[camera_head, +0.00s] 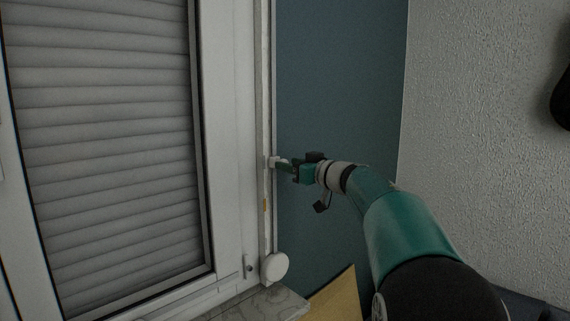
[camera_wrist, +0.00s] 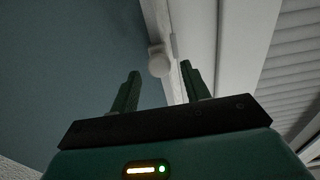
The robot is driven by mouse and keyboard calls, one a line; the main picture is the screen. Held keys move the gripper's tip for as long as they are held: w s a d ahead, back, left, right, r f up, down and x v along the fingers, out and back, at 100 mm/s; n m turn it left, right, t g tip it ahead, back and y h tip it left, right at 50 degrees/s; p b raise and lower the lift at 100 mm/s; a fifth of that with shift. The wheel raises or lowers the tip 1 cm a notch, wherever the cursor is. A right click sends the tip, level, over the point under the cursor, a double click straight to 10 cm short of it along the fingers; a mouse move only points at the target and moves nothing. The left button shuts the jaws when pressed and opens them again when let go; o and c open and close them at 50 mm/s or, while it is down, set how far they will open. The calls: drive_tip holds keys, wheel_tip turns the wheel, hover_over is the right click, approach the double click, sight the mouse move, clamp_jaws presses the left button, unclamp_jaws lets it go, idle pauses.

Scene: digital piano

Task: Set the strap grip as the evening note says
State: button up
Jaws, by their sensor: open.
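The strap grip (camera_head: 272,161) is a small white piece on the narrow strap track beside the window. A small yellow-orange mark (camera_head: 264,205) is on the track below the grip. No readable evening note is in view.
A round white fitting (camera_head: 274,268) is at the track's lower end, above a grey stone-like sill (camera_head: 262,305). A window with a closed shutter (camera_head: 110,150) is at left. A yellowish panel (camera_head: 337,298) stands below my arm. The blue wall (camera_head: 335,80) is clear.

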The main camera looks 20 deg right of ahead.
drive_tip(key=v, duration=1)
drive_tip(key=shift+s, duration=0.2)
drive_tip(key=shift+d, duration=0.1)
drive_tip(key=s+a+m+t+h, duration=0.1)
drive_tip(key=s+a+m+h, duration=0.4)
drive_tip(key=h, duration=0.5)
drive_tip(key=s+a+f+g+y, duration=0.1)
drive_tip(key=s+a+f+g, duration=0.5)
drive_tip(key=s+f, duration=0.7)
drive_tip(key=s+a+f+g+y, duration=0.2)
drive_tip(key=s+a+f+g, duration=0.4)
drive_tip(key=s+a+f, duration=0.3)
drive_tip(key=s+f, duration=0.3)
drive_tip(key=s, duration=0.1)
drive_tip(key=shift+s+f+n, duration=0.2)
drive_tip(key=shift+f+n, duration=0.1)
drive_tip(key=shift+f, duration=0.1)
